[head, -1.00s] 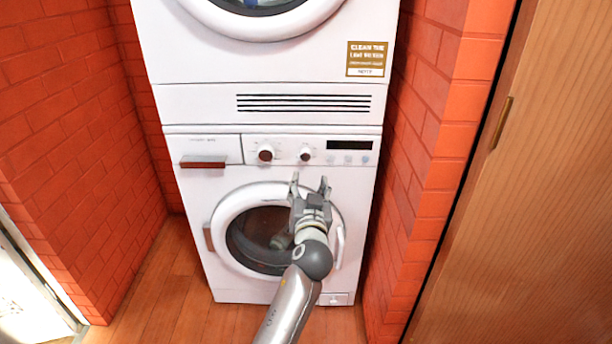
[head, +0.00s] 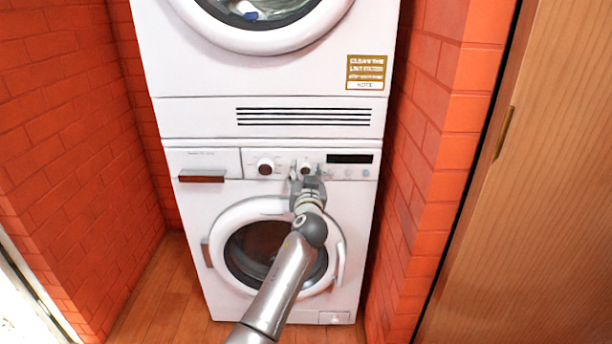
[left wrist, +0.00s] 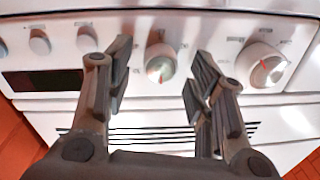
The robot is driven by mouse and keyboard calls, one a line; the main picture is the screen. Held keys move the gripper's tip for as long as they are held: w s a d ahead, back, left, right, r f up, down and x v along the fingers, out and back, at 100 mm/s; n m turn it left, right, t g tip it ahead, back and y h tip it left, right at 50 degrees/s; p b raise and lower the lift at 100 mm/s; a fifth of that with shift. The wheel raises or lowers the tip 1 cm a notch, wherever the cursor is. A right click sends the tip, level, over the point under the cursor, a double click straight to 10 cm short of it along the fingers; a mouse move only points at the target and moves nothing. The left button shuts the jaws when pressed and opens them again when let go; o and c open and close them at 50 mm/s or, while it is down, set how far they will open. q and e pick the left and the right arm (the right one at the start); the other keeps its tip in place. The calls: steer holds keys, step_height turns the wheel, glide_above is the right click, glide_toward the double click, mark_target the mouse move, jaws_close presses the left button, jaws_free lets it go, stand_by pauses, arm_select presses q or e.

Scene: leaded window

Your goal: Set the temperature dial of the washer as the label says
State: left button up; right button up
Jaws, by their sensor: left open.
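The washer (head: 205,270) is the lower white machine, with its control panel above a round door. A large dial (head: 265,167) and a smaller dial (head: 305,166) sit on the panel. In the left wrist view the smaller dial (left wrist: 160,64) is white with a red mark, and the large dial (left wrist: 266,68) is to its right. My left gripper (head: 306,173) is open at the panel, in front of the smaller dial. In the left wrist view its fingers (left wrist: 157,75) are on either side of this dial, with gaps showing. Which dial sets temperature is not readable. My right gripper is not in view.
A dryer-like machine (head: 190,75) stands on top, with a gold label (head: 366,72) about cleaning; its small text is unclear. A dark display (head: 350,158) and small buttons are right of the dials. Brick walls (head: 60,130) flank both sides; a wooden door (head: 530,200) stands at right.

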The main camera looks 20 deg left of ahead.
arm_select(q)
steer(key=c, duration=1)
steer(key=shift+c, duration=0.2)
